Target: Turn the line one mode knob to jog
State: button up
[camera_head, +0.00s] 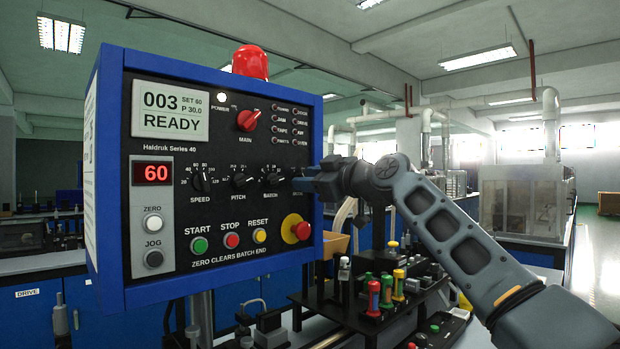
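A blue-framed control box (210,290) stands at the left with a black panel (215,150). Its lower row has black knobs labelled SPEED (201,181), PITCH (242,180) and BATCH (271,181). At the right end of this row, my gripper (298,183) reaches in from the right, its tips at or very near the panel face. They cover the spot of a fourth knob; the small label below is too blurred to read. I cannot see that knob's setting, whether the tips touch it, or the gap between the fingers.
The panel also carries a red MAIN knob (248,120), START (199,245), STOP (232,241) and RESET (260,236) buttons, a red stop button on yellow (301,231) and a JOG button (154,258). A black rack with coloured spools (374,297) stands below my arm.

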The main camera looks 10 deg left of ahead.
grip_shut()
dwell(0.3)
jog(key=shift+m, duration=0.3)
jog(key=m+p, duration=0.2)
jog(key=m, duration=0.3)
jog(key=m+p, duration=0.3)
jog(key=m, duration=0.3)
jog(key=shift+w+d, duration=0.15)
jog(key=shift+w, duration=0.05)
jog(key=shift+m, duration=0.3)
dwell(0.4)
grip_release()
jog(key=shift+d, duration=0.1)
